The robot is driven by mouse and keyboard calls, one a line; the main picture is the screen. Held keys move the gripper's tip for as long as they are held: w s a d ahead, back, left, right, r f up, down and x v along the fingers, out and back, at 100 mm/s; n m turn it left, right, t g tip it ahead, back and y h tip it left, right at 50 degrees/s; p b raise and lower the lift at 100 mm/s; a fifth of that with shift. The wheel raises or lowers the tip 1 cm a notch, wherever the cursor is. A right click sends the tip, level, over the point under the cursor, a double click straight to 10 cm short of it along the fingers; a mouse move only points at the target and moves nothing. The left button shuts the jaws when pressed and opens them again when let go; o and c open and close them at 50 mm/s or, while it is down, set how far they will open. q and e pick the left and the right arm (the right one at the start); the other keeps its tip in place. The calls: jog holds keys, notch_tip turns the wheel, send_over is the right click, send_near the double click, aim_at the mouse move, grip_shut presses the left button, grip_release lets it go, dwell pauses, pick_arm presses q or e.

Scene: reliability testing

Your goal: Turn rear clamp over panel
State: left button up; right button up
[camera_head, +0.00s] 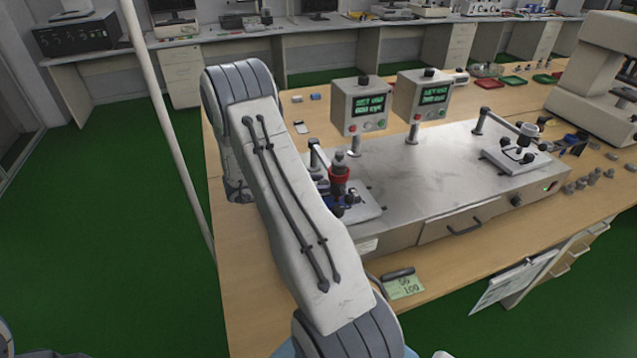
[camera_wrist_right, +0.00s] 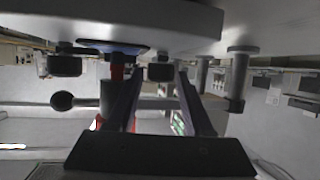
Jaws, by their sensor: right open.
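The left fixture plate (camera_head: 368,207) carries a red and black press head (camera_head: 339,174) above a blue panel, whose edge shows in the right wrist view (camera_wrist_right: 105,46). That view appears upside down, with the plate at the top. A dark clamp (camera_wrist_right: 160,71) near the post side of the panel, apparently the rear one, sits between the tips of my right gripper (camera_wrist_right: 162,78). The fingers are apart; I cannot tell whether they touch it. A second dark clamp (camera_wrist_right: 65,66) is on the panel's other side. In the head view my right arm hides the right gripper. My left gripper is out of view.
A ball-ended lever (camera_wrist_right: 62,101) and a post (camera_wrist_right: 240,65) flank my right gripper. A microscope-like device (camera_head: 598,75) stands farther right.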

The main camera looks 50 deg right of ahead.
grip_shut()
